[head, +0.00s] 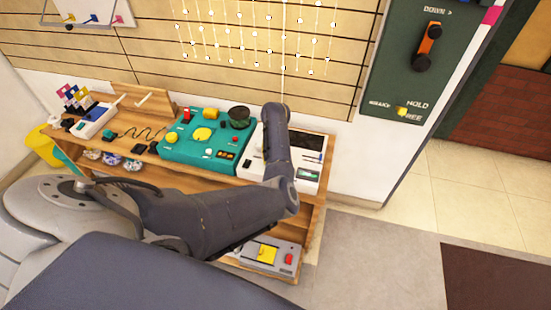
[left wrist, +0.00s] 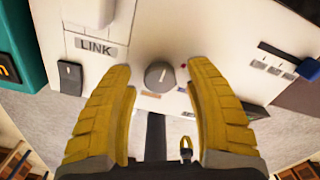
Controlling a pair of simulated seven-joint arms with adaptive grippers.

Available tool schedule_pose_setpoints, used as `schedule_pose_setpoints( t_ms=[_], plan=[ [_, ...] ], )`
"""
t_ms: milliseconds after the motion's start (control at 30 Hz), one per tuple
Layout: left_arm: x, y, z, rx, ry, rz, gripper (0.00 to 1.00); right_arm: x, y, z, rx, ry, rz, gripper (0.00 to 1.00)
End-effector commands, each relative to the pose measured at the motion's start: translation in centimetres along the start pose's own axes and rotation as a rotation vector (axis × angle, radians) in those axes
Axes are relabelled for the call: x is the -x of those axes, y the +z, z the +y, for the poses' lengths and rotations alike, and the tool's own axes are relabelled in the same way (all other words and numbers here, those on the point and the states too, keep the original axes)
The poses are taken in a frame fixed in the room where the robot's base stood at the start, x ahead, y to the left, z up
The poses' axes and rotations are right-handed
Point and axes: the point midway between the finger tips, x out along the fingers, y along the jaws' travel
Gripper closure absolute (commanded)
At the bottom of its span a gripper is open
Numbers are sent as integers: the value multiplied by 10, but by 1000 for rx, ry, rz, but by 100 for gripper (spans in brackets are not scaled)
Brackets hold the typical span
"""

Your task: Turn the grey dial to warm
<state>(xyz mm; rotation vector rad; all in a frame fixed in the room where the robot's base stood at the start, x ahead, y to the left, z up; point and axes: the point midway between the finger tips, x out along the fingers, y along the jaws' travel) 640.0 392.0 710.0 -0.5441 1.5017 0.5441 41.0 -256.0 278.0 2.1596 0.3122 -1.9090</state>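The grey dial (left wrist: 160,77) sits on a white panel (left wrist: 210,30) in the left wrist view. A light pointer mark on it points toward the top of that picture, slightly right. A small red dot (left wrist: 183,66) is on the panel right of the dial. My left gripper (left wrist: 159,68) is open, with one yellow finger on each side of the dial and visible gaps between. In the head view the white panel (head: 308,178) stands at the right end of the wooden bench, and my arm hides the dial and gripper. My right gripper is in neither view.
A LINK label (left wrist: 96,47) and a black rocker switch (left wrist: 70,77) are left of the dial. Sliders (left wrist: 275,67) are to its right. A teal panel (head: 170,153) adjoins the white one on the wooden bench (head: 314,212). A grey box (head: 268,244) sits lower down.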

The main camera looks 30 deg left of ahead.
Motion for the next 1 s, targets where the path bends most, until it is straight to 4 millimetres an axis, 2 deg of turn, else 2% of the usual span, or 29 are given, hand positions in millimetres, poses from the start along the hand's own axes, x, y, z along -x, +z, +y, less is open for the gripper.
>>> schedule_pose_setpoints(
  t_ms=[233, 367, 800, 1000],
  plan=[
    [1, 0, 0, 0, 0, 0, 46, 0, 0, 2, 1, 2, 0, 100],
    [10, 1, 0, -1, 0, -3, 46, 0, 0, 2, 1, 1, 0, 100],
    [82, 1, -1, 1, -2, -3, 46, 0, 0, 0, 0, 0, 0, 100],
    [107, 0, -1, 0, -1, -2, 46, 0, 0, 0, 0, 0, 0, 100]
  ],
)
